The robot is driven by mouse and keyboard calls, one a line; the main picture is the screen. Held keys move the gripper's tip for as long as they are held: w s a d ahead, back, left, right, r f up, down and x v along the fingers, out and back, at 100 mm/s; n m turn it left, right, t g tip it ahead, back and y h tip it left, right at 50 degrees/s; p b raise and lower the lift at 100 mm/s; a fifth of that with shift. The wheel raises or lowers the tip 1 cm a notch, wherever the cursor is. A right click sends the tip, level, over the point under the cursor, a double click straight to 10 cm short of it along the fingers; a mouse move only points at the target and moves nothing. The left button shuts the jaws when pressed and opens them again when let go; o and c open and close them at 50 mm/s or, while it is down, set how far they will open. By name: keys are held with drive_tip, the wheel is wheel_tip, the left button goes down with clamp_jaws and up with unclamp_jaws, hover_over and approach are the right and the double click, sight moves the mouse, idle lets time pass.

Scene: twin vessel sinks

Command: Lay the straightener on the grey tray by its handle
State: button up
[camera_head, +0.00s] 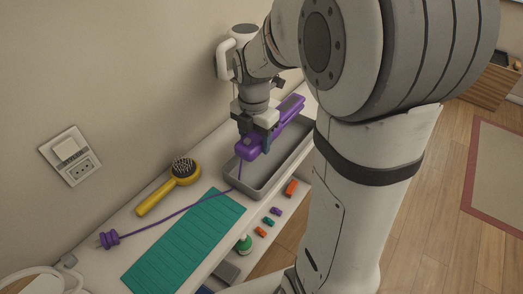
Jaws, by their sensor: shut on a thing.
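The purple straightener (285,115) is in my gripper (256,136), over the grey tray (268,187). My gripper points down and is shut on the straightener near its corded end, the handle. The straightener's other end points to the back right. It covers part of the tray, and I cannot tell whether it touches the tray. Its purple cord (185,209) runs from the handle across the counter to a plug (108,239) at the left. The far right of the tray is hidden behind my arm.
A yellow hairbrush (168,188) and a teal ribbed mat (185,242) lie on the white counter left of the tray. A wall socket (70,155) is above. Small coloured items, including an orange one (291,187), lie on a lower shelf. My arm blocks the right side.

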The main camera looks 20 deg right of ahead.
sight(255, 171)
wheel_tip(255, 171, down, 9)
drive_tip(key=shift+a, duration=0.15)
drive_tip(key=shift+s, duration=0.1)
drive_tip(key=shift+f, duration=0.2)
drive_tip(key=o, duration=1)
drive_tip(key=shift+c, duration=0.2)
drive_tip(key=shift+r, duration=0.1)
